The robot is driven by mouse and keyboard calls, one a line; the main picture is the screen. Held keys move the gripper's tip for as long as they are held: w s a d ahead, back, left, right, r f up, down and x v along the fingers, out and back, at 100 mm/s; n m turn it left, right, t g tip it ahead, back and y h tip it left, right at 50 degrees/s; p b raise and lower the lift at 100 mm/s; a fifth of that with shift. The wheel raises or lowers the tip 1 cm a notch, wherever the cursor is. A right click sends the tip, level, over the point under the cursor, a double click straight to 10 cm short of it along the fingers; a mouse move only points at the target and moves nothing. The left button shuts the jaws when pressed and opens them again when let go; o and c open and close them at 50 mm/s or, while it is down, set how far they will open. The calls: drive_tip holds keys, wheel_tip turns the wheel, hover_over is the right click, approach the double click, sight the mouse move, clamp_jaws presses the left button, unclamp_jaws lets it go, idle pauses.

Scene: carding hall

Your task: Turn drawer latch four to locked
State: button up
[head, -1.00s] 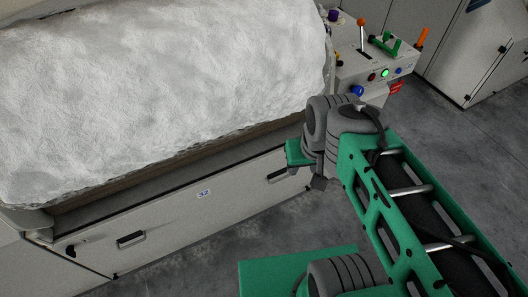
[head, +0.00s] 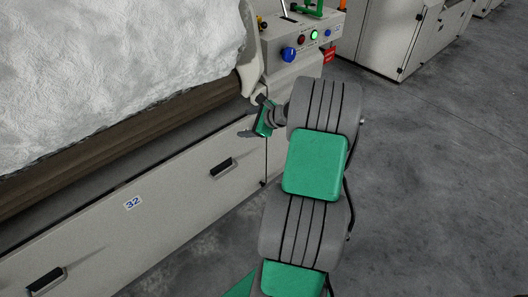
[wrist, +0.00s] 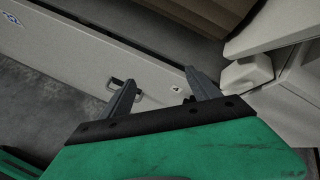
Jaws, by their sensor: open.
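The long pale drawer front (head: 170,205) runs along the machine's base, with a blue 32 label (head: 132,203) on it. In the wrist view, a small round label (wrist: 176,89), which seems to read 4, sits near the drawer's right end. A small dark piece beside it (wrist: 188,99), probably latch four, is partly hidden by the right finger; its setting cannot be told. My gripper (wrist: 159,76) is open, its fingers on either side of the label in that view, with nothing seen between them. In the head view my gripper (head: 253,117) is at the drawer's right end and hides the latch.
Two dark drawer handles, the right one (head: 222,168) and the left one (head: 45,281), are on the front. White fibre (head: 110,70) lies above. A control box (head: 300,50) with a blue knob (head: 289,55) stands beyond my gripper. Grey floor (head: 420,190) is open at right.

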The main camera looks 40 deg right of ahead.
drive_tip(key=s+d+f+m+t+h+b, duration=0.1)
drive_tip(key=s+d+f+m+t+b, duration=0.25)
drive_tip(key=d+f+m, duration=0.65)
drive_tip(key=w+f+n+b, duration=0.1)
drive_tip(key=w+n, duration=0.1)
drive_tip(key=w, duration=0.4)
drive_tip(key=shift+w+d+b, duration=0.35)
drive_tip(key=shift+d+b, duration=0.05)
drive_tip(key=shift+g, duration=0.25)
drive_tip(key=c, duration=1.4)
